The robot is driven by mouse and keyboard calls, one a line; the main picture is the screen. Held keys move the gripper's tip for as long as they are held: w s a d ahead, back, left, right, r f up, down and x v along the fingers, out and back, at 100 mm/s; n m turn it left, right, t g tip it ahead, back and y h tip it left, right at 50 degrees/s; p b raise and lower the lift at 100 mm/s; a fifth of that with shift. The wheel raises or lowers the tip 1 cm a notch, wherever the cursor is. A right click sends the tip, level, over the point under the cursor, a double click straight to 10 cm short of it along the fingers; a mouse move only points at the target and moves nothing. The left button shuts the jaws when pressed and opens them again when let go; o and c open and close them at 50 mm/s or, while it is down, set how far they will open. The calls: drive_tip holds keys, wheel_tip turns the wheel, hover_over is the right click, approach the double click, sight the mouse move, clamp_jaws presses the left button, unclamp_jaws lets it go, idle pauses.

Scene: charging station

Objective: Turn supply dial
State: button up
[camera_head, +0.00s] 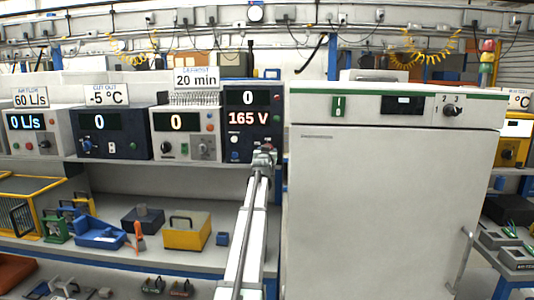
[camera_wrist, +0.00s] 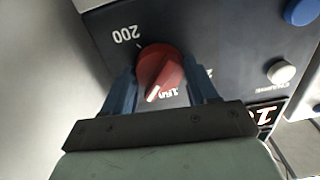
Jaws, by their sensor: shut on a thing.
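The supply unit (camera_head: 234,98) is a dark blue box on the shelf, left of the white cabinet. Its displays read 0 and 165 V. In the wrist view a red dial (camera_wrist: 158,66) with a white pointer line sits on the dark panel, with "200" printed beside it and other markings partly hidden. My gripper (camera_wrist: 163,84) has one blue finger on each side of the dial and is shut on it. In the head view my gripper (camera_head: 264,158) is at the lower right of the supply unit and hides the dial.
Other units with displays stand to the left: one reading 0 L/s (camera_head: 38,128), a dark blue one (camera_head: 110,130) and a beige one (camera_head: 186,130). The white cabinet (camera_head: 390,190) is close on the right of my arm. A white button (camera_wrist: 281,72) and a blue button (camera_wrist: 301,11) are near the dial.

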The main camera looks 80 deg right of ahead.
drive_tip(key=shift+m, duration=1.6)
drive_tip(key=o, duration=1.1)
drive_tip(key=shift+c, duration=0.2)
drive_tip(key=shift+a, duration=0.15)
drive_tip(key=a, duration=1.3)
drive_tip(key=shift+a, duration=0.3)
